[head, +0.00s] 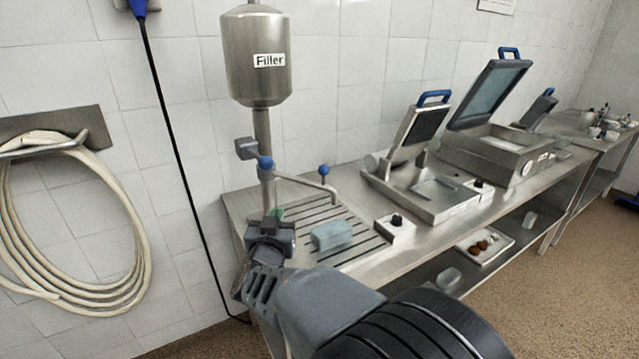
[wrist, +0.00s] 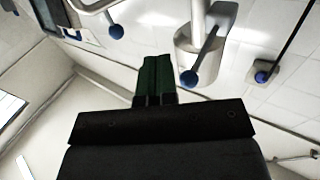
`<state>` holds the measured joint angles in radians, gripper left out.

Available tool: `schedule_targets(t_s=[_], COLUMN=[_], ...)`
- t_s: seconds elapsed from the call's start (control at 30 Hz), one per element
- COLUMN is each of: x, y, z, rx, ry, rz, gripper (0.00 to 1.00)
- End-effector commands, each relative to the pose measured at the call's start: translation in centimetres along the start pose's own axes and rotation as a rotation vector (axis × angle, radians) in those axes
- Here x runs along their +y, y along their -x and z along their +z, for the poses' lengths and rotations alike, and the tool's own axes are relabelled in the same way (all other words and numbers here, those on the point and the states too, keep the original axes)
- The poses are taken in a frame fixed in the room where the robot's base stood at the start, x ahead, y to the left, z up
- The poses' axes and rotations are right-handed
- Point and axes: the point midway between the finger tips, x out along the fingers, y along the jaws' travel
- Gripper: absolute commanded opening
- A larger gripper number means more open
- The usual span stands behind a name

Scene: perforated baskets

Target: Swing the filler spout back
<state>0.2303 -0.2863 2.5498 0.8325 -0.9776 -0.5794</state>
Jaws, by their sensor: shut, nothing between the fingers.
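The steel filler (head: 256,60), labelled "Filler", stands on a vertical pipe at the back left of the bench. The thin bent spout (head: 300,181) reaches right from the pipe over the slatted drain area, with a blue ball knob (head: 324,170) near its outer end. A second blue ball (head: 265,163) sits on the pipe; one blue ball (wrist: 188,78) shows just right of my fingers in the wrist view. My gripper (head: 277,213) is in front of the pipe, below the second ball. Its green fingers (wrist: 153,75) are together and empty. Whether they touch the pipe cannot be told.
A pale blue block (head: 332,234) lies on the slats (head: 355,243), right of my gripper. A small control box (head: 396,228) and open-lidded machines (head: 430,190) stand further right. A black cable (head: 180,160) hangs left of the filler. A coiled hose (head: 70,220) hangs on the left wall.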

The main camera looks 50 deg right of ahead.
Motion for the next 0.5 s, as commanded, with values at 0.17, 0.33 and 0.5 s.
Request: schedule_targets(t_s=[0.17,0.33,0.5], x=[3.7,4.9,5.0], y=[-0.1,0.1,0.1], z=[-0.4,-0.7,-0.7], rx=[0.090,0.121,0.124], ry=[0.044,0.063,0.064], rz=[0.190,0.259,0.264], gripper=[0.00,0.00,0.00])
